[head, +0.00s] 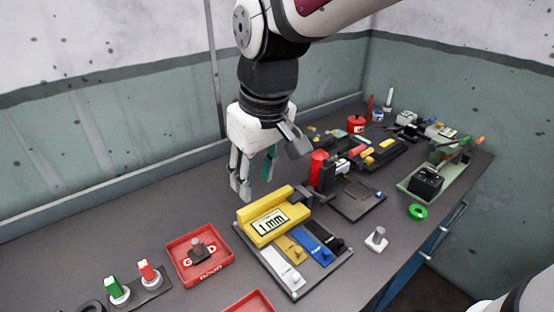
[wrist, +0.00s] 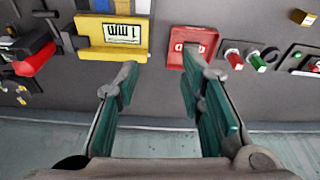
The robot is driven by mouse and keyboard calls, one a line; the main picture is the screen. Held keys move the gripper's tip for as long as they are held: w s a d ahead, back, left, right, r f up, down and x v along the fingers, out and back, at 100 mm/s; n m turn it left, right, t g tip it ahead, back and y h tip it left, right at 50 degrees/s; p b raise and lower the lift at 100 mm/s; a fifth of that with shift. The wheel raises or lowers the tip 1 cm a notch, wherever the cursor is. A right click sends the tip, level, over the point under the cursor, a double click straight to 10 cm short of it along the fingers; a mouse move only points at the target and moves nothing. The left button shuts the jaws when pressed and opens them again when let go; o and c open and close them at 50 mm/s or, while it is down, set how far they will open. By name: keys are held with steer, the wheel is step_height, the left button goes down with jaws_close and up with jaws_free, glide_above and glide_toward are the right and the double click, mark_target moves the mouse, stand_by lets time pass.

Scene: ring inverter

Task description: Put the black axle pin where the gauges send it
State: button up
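A dark grey or black pin-like piece (head: 198,248) stands in a red tray (head: 216,268) at the lower left, partly covering the tray's lettering, which seems to read "GOOD". The tray also shows in the wrist view (wrist: 203,31). A yellow gauge block (head: 250,236) with a display reading "1 mm" lies on a dark plate; it shows upside down in the wrist view (wrist: 92,52). Yellow, blue, black and white strips (head: 290,278) lie in front of it. My gripper (head: 253,184) is open and empty above the bench, behind the gauge; its fingers (wrist: 160,80) are wide apart in the wrist view.
A red cylinder on a black fixture (head: 318,170) stands right of the gauge. A grey post on a white base (head: 376,238) and a green ring (head: 417,212) are near the right edge. Green and red switches (head: 148,272) are left. The back wall is close behind.

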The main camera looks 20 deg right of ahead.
steer(key=s+d+r+m+t+h, duration=0.1)
steer(key=s+d+m+t, duration=0.1)
steer(key=s+d+m, duration=0.2)
steer(key=s+d, duration=0.3)
steer(key=s, duration=0.5)
steer(key=shift+s+d+r, duration=0.2)
steer(key=shift+s+r, duration=0.1)
steer(key=shift+s, duration=0.1)
steer(key=shift+s, duration=0.1)
